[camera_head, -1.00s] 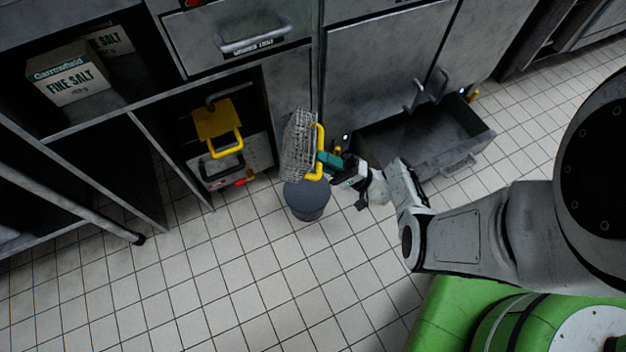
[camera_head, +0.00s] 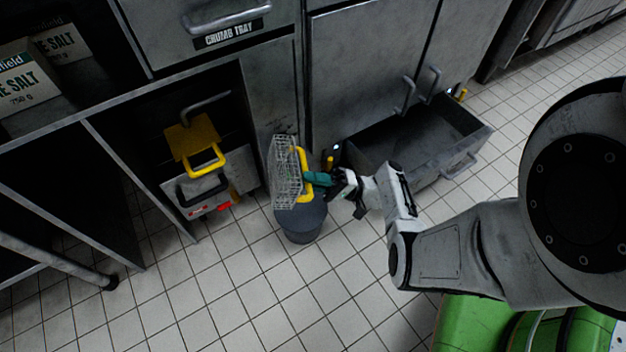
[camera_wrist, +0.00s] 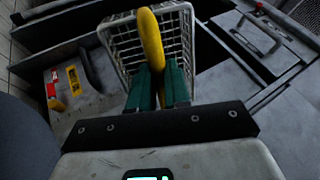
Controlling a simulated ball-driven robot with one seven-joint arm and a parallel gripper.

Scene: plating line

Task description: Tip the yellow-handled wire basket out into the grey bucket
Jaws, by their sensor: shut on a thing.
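The wire basket (camera_head: 284,172) is a wire-mesh basket with a yellow handle (camera_head: 304,175). It is tilted on its side in the head view, above the grey bucket (camera_head: 302,222), and hides part of the bucket's rim. My gripper (camera_head: 316,179) has teal fingers shut on the yellow handle, to the right of the basket. In the wrist view the basket (camera_wrist: 118,42) is beyond the fingers of my gripper (camera_wrist: 159,85), with the handle between them. I cannot tell whether anything is inside the basket. The bucket stands on the tiled floor.
An open drawer (camera_head: 400,150) juts out right of the basket. A salt box (camera_head: 22,88) is on the upper left shelf. The tiled floor (camera_head: 240,300) in front is clear.

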